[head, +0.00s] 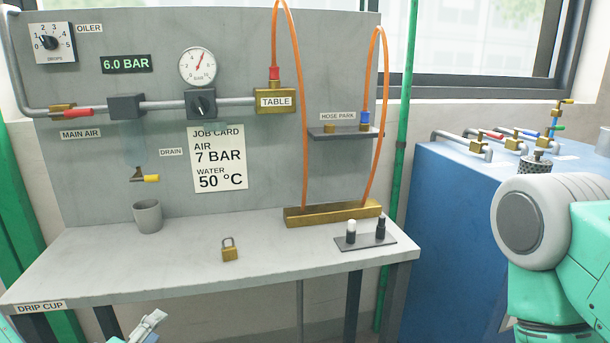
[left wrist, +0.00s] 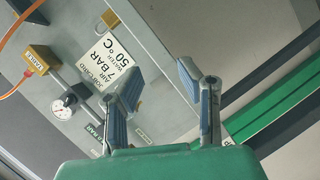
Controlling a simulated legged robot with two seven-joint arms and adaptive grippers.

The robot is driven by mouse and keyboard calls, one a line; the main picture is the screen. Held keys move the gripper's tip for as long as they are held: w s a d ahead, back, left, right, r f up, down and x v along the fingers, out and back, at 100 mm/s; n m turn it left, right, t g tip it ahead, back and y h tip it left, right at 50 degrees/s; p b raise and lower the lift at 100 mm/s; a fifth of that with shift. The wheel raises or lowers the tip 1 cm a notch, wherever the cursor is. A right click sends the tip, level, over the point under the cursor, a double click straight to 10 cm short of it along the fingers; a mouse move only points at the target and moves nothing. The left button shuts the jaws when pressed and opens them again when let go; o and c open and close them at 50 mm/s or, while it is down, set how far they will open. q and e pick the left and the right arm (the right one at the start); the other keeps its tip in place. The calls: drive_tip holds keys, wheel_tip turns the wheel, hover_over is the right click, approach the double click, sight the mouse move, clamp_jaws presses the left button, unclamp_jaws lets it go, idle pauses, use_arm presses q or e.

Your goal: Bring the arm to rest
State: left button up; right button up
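My left gripper (head: 148,327) shows at the bottom left of the head view, low in front of the grey table (head: 120,262) and apart from it. In the left wrist view its two blue-padded fingers (left wrist: 160,85) stand well apart with nothing between them. Behind them is the grey panel with the job card (left wrist: 122,55), seen turned over. My right arm (head: 560,240) is folded up at the right edge of the head view. Its gripper is out of sight.
A grey cup (head: 148,216), a brass padlock (head: 229,250) and a small plate with two pegs (head: 365,243) are on the table. Orange hoses (head: 301,120) run down to a brass block (head: 333,214). A blue cabinet (head: 450,230) with valves stands right.

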use_arm(q)
drive_tip(key=s+d+f+m+g+h, duration=0.15)
drive_tip(key=s+f+m+g, duration=0.3)
drive_tip(key=f, duration=0.45)
drive_tip(key=s+a+f+m+g+y, duration=0.1)
drive_tip(key=s+f+m+g, duration=0.3)
drive_tip(key=s, duration=0.6)
drive_tip(key=s+a+f+m+g+y+p, duration=0.1)
drive_tip(key=s+a+f+m+g+y, duration=0.1)
drive_tip(key=s+f+g, duration=0.4)
drive_tip(key=s+a+f+m, duration=0.1)
drive_tip(key=s+f+m, duration=0.1)
drive_tip(key=s, duration=0.3)
drive_tip(key=shift+s+m, duration=0.1)
drive_tip(key=shift+m, duration=0.15)
